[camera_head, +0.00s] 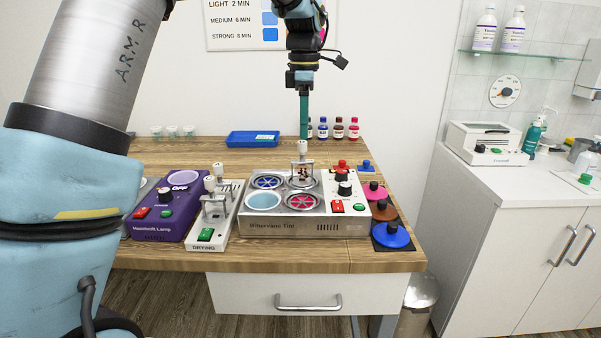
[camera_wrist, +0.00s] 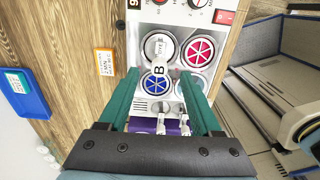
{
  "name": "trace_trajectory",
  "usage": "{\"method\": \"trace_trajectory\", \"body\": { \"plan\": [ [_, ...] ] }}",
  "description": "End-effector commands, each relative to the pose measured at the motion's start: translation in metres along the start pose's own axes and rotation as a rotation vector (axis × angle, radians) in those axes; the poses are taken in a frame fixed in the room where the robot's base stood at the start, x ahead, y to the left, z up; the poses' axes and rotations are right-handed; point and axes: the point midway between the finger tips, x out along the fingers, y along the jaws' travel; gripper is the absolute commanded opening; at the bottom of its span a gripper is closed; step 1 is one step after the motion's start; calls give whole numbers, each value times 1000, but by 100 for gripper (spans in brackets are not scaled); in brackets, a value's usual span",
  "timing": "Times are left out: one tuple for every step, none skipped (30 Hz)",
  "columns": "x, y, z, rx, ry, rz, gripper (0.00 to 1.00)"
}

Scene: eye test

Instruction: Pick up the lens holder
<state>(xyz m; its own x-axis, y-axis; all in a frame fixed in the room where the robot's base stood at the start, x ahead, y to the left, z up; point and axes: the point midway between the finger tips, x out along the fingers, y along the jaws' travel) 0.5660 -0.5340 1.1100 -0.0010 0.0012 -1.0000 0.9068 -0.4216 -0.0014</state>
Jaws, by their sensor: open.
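A lens holder (camera_head: 302,168), a metal frame with a white knob on top, stands upright over the back right well of the tint unit (camera_head: 285,226). In the wrist view, a white knob marked "B" (camera_wrist: 158,70) shows between my fingertips, in front of the wells. My gripper (camera_head: 303,138) points down, its teal fingers just above the knob in the head view. In the wrist view my gripper (camera_wrist: 159,72) is open, a finger on each side of the knob; contact is not visible. Other metal holders with white knobs (camera_head: 210,184) stand on the drying unit (camera_head: 205,243).
A purple lamp unit (camera_head: 160,228) stands at the left. A blue tray (camera_head: 252,139) and several small bottles (camera_head: 338,130) are at the back. Black knobs (camera_head: 345,188) and coloured lids (camera_head: 391,235) are to the right. Bare wood (camera_head: 205,153) lies behind the units.

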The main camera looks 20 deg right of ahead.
Motion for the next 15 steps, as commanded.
{"method": "trace_trajectory", "body": {
  "plan": [
    [3, 0, 0, 0, 0, -1, 66],
    [4, 0, 0, 0, 0, 0, 66],
    [6, 0, -1, 0, 0, 0, 66],
    [9, 0, -1, 0, 0, -1, 66],
    [12, 0, -2, 0, 1, -3, 66],
    [16, 0, -3, 0, 1, -3, 66],
    [20, 0, -4, -1, 1, -4, 66],
    [25, 0, -4, -1, 1, -4, 66],
    [31, 0, -5, -1, 0, -4, 66],
    [36, 0, -5, 0, 0, -4, 66],
    [41, 0, -5, 0, 0, -4, 66],
    [46, 0, -4, 1, 0, -2, 66],
    [49, 0, -4, 1, 0, -2, 66],
    [51, 0, -5, 1, 0, -1, 66],
    [54, 0, -5, 1, 0, 0, 66]
  ]
}}
